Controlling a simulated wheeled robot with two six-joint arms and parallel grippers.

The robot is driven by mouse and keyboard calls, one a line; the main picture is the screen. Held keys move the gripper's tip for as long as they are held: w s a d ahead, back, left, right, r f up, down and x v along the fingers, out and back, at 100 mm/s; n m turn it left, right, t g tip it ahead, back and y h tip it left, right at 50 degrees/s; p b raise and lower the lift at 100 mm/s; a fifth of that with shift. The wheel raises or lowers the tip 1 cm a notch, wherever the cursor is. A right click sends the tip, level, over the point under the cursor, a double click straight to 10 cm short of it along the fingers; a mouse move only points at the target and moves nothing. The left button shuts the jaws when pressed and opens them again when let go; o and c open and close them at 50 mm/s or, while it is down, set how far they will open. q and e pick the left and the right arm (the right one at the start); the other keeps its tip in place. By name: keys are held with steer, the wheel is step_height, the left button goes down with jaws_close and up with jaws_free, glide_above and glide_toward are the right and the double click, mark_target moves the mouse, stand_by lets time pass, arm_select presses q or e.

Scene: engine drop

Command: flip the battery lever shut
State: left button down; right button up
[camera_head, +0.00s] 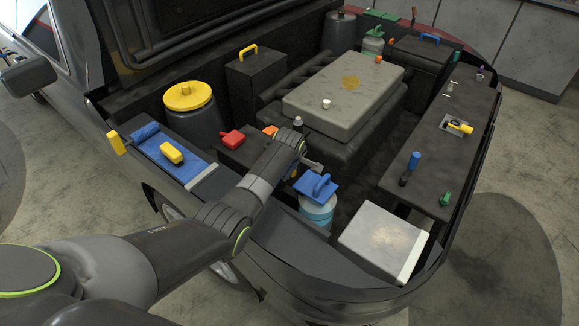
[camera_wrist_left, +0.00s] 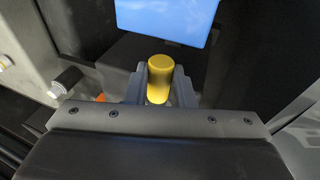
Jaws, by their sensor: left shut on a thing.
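A black box, likely the battery (camera_head: 236,152), sits left of the engine in the open bay. A red cap (camera_head: 232,139) and an orange piece (camera_head: 270,130) are on its top. My left gripper (camera_head: 296,172) is in the bay at the box's right side, with its fingers mostly hidden by my arm. In the left wrist view, my left gripper (camera_wrist_left: 160,90) is shut on a yellow round-ended piece (camera_wrist_left: 160,78), which may be the lever. I cannot tell how far the lever is turned. My right gripper is not in view.
A blue-capped reservoir (camera_head: 317,210) stands close to the right of my gripper. The grey engine cover (camera_head: 345,95) rises behind it. A yellow-lidded canister (camera_head: 191,110) and a blue mat (camera_head: 158,150) are to the left. A pale box (camera_head: 384,240) is at front right.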

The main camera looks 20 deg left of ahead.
arm_select(q)
steer(key=c, duration=1.2)
jaws_free()
steer(key=shift+c, duration=0.2)
steer(key=shift+r, duration=0.1)
steer(key=shift+s+r, duration=0.1)
steer(key=shift+r, duration=0.1)
steer(key=v, duration=1.6)
steer(key=shift+s+r, duration=0.25)
